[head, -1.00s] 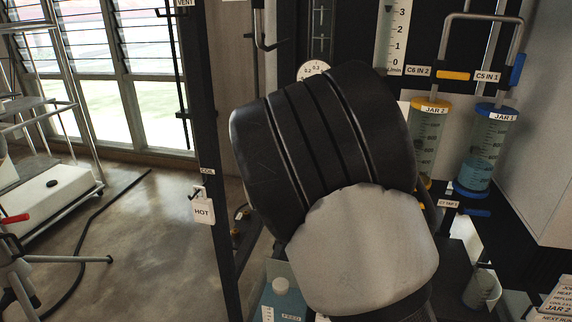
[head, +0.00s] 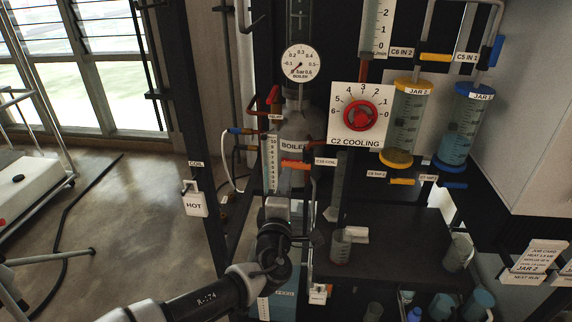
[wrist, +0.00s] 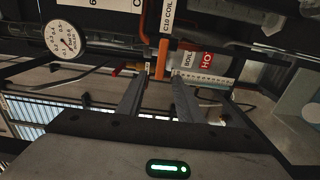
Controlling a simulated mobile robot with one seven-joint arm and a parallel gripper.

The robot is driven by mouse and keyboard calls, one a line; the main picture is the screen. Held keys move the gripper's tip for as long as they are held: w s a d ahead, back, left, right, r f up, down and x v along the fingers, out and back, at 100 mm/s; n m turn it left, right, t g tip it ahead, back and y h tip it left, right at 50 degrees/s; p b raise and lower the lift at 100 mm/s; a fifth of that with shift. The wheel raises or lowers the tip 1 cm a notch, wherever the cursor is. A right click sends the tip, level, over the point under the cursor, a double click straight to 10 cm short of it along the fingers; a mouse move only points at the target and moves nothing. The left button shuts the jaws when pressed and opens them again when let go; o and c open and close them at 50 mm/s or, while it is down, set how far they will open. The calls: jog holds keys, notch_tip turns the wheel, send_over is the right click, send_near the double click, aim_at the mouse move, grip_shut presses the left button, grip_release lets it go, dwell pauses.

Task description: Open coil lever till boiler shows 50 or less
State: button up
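The coil lever (head: 295,164) is an orange handle beside the C10 COIL tag (head: 325,162), across the front of the boiler (head: 293,128). It looks roughly level in the head view. In the wrist view, the orange lever (wrist: 163,45) stands ahead of the gap between my fingers. My gripper (wrist: 158,78) is open, its two fingers apart; whether the lever is between the tips I cannot tell. In the head view my wrist is just below the lever and hides the lower boiler stand. The boiler's white scale (head: 271,178) is too small to read.
A boiler pressure dial (head: 301,64) and the red C2 COOLING knob (head: 361,115) are above and right. Orange-capped and blue-capped jars (head: 405,122) hang at right. A beaker (head: 340,246) stands on the dark shelf. A HOT tag (head: 195,204) hangs on the left post.

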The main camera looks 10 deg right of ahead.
aim_at(290, 163)
jog(key=shift+x, duration=4.15)
jog(key=shift+f, duration=0.1)
grip_shut()
